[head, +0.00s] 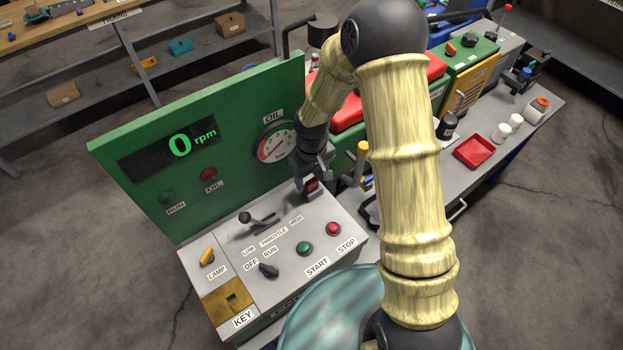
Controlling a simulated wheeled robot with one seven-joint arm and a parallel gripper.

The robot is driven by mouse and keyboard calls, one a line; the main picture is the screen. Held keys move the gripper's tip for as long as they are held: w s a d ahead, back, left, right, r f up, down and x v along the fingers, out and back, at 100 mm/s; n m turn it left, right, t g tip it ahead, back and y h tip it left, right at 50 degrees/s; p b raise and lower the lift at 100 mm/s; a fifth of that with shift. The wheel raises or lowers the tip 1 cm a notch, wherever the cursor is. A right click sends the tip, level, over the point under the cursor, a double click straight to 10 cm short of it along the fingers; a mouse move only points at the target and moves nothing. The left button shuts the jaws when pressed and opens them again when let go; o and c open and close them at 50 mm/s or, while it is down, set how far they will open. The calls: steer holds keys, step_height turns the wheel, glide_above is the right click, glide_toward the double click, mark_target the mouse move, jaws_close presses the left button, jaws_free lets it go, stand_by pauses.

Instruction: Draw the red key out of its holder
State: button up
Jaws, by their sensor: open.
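A small red piece (312,184), which looks like the key, shows at the back right corner of the grey control box (290,222). My gripper (309,178) is right at it, pointing down with its jaws open. The dark fingers cover part of the red piece, and I cannot tell whether they touch it. The holder is mostly hidden by the gripper. A brass plate (229,301) with a dark slot, labelled KEY, lies at the box's front left corner, and no key shows in it.
A green panel (190,140) with an rpm display and oil gauge (277,143) stands behind the box. The box carries a throttle lever (246,218), a green button (304,248) and a red button (333,229). A bench with a red tray (474,150) is at right.

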mark_target(312, 181)
steer(key=shift+f, duration=1.2)
steer(key=c, duration=1.1)
steer(key=shift+o, duration=0.2)
steer(key=shift+r+p, duration=0.85)
steer(key=shift+r, duration=0.1)
steer(key=shift+r+p, duration=1.65)
steer(key=shift+r, duration=0.6)
